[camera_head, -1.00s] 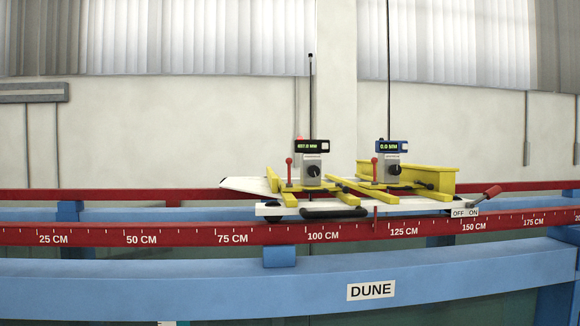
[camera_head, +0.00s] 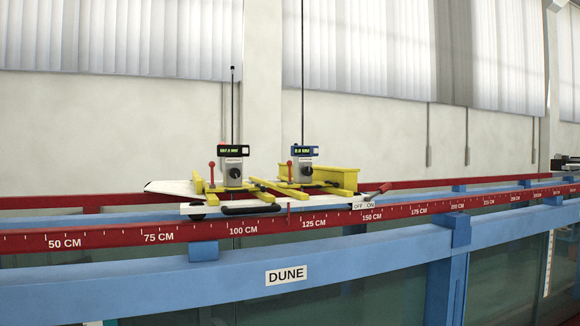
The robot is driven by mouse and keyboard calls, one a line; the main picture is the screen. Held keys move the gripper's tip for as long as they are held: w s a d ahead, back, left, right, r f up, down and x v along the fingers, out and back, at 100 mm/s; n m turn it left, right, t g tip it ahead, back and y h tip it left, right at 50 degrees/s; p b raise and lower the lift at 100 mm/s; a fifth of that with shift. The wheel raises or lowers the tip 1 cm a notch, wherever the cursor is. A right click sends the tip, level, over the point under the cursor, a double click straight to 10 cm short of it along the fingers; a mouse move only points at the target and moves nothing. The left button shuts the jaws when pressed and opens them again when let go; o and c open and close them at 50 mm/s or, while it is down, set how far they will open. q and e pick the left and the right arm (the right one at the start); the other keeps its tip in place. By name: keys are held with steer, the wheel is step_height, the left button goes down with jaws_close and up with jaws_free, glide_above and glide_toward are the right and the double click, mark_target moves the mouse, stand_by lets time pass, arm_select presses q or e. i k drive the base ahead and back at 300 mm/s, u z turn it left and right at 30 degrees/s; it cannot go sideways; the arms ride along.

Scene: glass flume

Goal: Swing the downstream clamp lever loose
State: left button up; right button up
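I cannot tell from the picture which lever is the downstream clamp lever. Neither of my grippers is in view.
A dark device (camera_head: 565,163) is at the far right.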

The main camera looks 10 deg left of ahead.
mark_target(211, 164)
steer(key=z, duration=1.1)
steer(key=i, duration=1.7)
steer(key=u, duration=1.95)
